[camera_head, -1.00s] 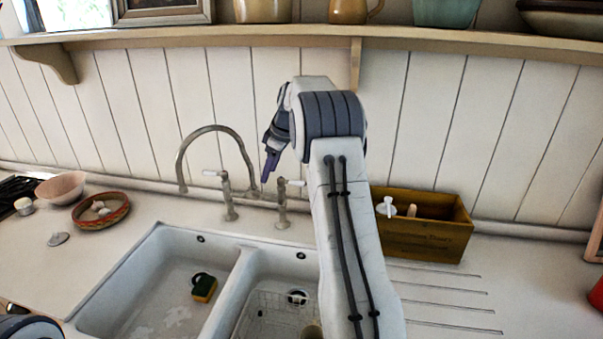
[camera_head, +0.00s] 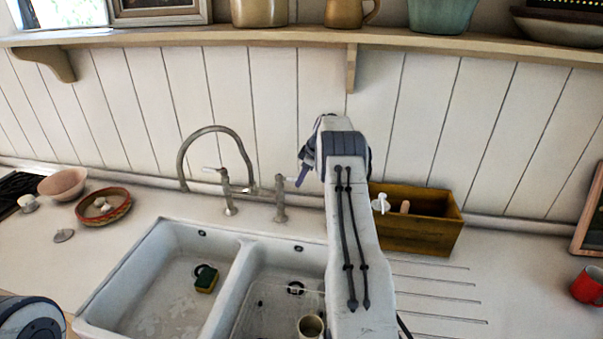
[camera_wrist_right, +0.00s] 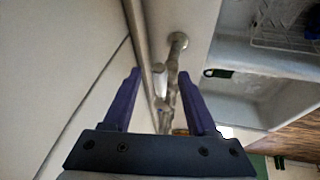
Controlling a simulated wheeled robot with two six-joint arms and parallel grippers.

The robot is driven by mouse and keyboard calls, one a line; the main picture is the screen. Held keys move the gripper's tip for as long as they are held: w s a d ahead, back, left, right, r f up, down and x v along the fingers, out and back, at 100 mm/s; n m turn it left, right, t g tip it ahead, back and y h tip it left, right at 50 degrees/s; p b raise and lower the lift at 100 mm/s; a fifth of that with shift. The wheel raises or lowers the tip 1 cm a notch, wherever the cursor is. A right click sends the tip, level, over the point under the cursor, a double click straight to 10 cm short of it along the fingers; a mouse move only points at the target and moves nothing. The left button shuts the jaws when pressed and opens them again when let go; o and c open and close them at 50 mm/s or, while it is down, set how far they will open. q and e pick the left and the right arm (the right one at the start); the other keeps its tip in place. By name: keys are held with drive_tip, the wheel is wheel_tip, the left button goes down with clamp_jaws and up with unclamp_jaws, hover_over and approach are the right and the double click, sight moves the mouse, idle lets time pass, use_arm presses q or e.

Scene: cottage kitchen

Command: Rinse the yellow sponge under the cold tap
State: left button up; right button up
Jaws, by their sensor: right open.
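The yellow sponge (camera_head: 206,281), with a dark green top, lies in the left basin of the white double sink (camera_head: 104,292). Behind the sink stands a curved metal tap (camera_head: 243,150) with two lever valves, a left valve (camera_head: 228,192) and a right valve (camera_head: 280,197). My right gripper (camera_head: 301,178) is just right of the right valve, fingers pointing down-left. In the right wrist view, my right gripper (camera_wrist_right: 160,75) is open and empty, with a white valve lever (camera_wrist_right: 160,83) showing between its fingers; contact cannot be told. My left gripper is out of view.
A mug (camera_head: 310,326) and wire rack are in the right basin, partly behind my right arm. A wooden box (camera_head: 420,236) stands right of the arm. A red mug (camera_head: 588,286) is far right. A patterned bowl (camera_head: 103,206) and pink bowl (camera_head: 63,183) are left. A shelf (camera_head: 290,37) runs above.

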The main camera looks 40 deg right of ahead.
drive_tip(key=shift+w+f, duration=0.1)
drive_tip(key=shift+f, duration=0.15)
clamp_jaws()
